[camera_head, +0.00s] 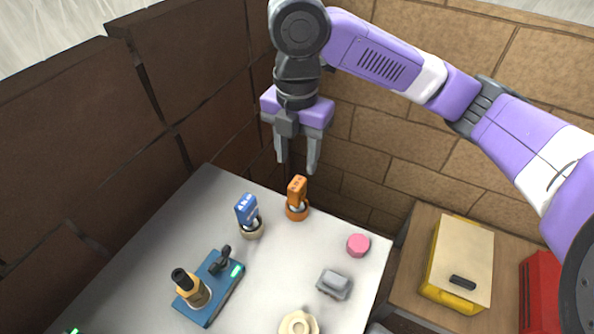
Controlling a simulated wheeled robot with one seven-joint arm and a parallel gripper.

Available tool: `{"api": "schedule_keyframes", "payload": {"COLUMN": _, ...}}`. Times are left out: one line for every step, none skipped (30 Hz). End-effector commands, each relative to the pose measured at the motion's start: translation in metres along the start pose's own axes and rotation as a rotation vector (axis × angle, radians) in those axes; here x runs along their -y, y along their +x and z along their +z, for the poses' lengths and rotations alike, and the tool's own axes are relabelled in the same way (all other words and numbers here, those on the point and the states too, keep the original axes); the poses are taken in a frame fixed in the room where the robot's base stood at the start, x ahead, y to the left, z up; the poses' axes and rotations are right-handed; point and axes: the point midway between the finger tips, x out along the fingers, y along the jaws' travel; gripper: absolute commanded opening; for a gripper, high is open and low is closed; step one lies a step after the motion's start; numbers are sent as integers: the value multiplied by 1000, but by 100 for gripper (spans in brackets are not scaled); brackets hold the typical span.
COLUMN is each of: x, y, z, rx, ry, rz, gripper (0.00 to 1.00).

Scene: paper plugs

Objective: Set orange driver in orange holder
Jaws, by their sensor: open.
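The orange driver (297,189) stands upright near the far edge of the table. Its lower end is in the orange holder (297,212), a short round cup, with a pale ring showing between them. My gripper (298,168) points down just above and behind the orange driver in the picture. Its fingers are apart, and I see nothing between them. A small gap seems to lie between the fingertips and the driver's top, though the depth is hard to tell.
A blue base with a tan-and-black tool (193,290) is nearer. A pink disc (358,245), a grey block (334,284) and a cream round part (299,325) lie right. Brick walls rise behind the table.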

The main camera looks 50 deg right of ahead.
Motion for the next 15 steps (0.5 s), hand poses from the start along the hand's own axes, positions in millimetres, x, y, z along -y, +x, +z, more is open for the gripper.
{"api": "schedule_keyframes", "payload": {"x": 0, "y": -11, "z": 0, "rx": 4, "ry": -2, "rz": 2, "gripper": 47}}
{"api": "schedule_keyframes", "payload": {"x": 0, "y": -16, "z": 0, "rx": 4, "ry": -3, "rz": 1, "gripper": 47}}
{"api": "schedule_keyframes", "payload": {"x": 0, "y": -22, "z": 1, "rx": 4, "ry": -1, "rz": 1, "gripper": 47}}
{"api": "schedule_keyframes", "payload": {"x": 0, "y": -26, "z": 1, "rx": 4, "ry": 0, "rz": 1, "gripper": 47}}
{"api": "schedule_keyframes", "payload": {"x": 0, "y": -30, "z": 1, "rx": 3, "ry": 0, "rz": 0, "gripper": 47}}
{"api": "schedule_keyframes", "payload": {"x": 0, "y": -34, "z": 1, "rx": 3, "ry": 0, "rz": 0, "gripper": 47}}
{"api": "schedule_keyframes", "payload": {"x": 0, "y": -36, "z": 1, "rx": 2, "ry": 0, "rz": 0, "gripper": 47}}
{"api": "schedule_keyframes", "payload": {"x": 0, "y": -38, "z": 0, "rx": 2, "ry": -1, "rz": -1, "gripper": 47}}
{"api": "schedule_keyframes", "payload": {"x": 0, "y": -40, "z": 0, "rx": 2, "ry": -1, "rz": 0, "gripper": 47}}
{"api": "schedule_keyframes", "payload": {"x": 0, "y": -42, "z": 0, "rx": 1, "ry": -1, "rz": 0, "gripper": 47}}
{"api": "schedule_keyframes", "payload": {"x": 0, "y": -43, "z": 0, "rx": 1, "ry": 0, "rz": 0, "gripper": 47}}
{"api": "schedule_keyframes", "payload": {"x": 0, "y": -43, "z": 0, "rx": 1, "ry": 0, "rz": 0, "gripper": 47}}
{"api": "schedule_keyframes", "payload": {"x": 0, "y": -44, "z": 0, "rx": 0, "ry": 0, "rz": 0, "gripper": 47}}
{"api": "schedule_keyframes", "payload": {"x": 0, "y": -44, "z": 0, "rx": 0, "ry": 0, "rz": 0, "gripper": 47}}
{"api": "schedule_keyframes", "payload": {"x": 0, "y": -44, "z": 0, "rx": 0, "ry": 0, "rz": 0, "gripper": 47}}
